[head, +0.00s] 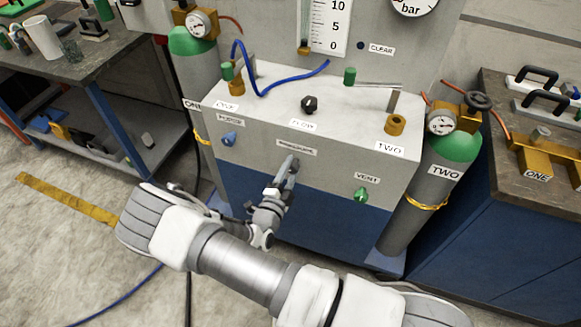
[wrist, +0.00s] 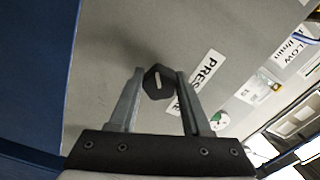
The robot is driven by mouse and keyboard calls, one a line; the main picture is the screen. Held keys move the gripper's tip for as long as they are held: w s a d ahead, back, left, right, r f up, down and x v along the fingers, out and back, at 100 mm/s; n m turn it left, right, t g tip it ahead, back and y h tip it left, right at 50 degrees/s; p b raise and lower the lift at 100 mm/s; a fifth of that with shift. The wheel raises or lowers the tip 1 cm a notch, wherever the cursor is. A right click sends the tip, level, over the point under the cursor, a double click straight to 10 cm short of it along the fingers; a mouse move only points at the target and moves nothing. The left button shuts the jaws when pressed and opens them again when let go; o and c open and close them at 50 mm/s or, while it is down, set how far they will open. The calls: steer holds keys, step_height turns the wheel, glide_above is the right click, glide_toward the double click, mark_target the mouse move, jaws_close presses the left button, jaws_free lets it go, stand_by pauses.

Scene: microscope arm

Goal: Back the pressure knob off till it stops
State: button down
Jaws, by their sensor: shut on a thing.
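The pressure knob (wrist: 158,82) is a dark, faceted knob with a pale mark, on the grey front panel beside a label reading "PRES" (wrist: 203,73), the rest of which is cut off by my gripper. In the wrist view my gripper (wrist: 157,85) has its two fingers on either side of the knob, shut on it. In the head view my gripper (head: 288,170) reaches the front of the cabinet (head: 322,172) just under the pressure label (head: 297,147), and it hides the knob there.
A blue knob (head: 229,139) sits left on the panel and a green vent knob (head: 361,194) sits right. A black flow knob (head: 309,104) and a blue hose (head: 290,83) are on top. Gas cylinders (head: 196,75) (head: 432,185) stand at both sides.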

steer(key=shift+n, duration=0.6)
steer(key=shift+c, duration=1.8)
jaws_free()
steer(key=shift+s, duration=0.1)
steer(key=v, duration=1.7)
steer(key=shift+p, duration=0.35)
steer(key=shift+s, duration=0.1)
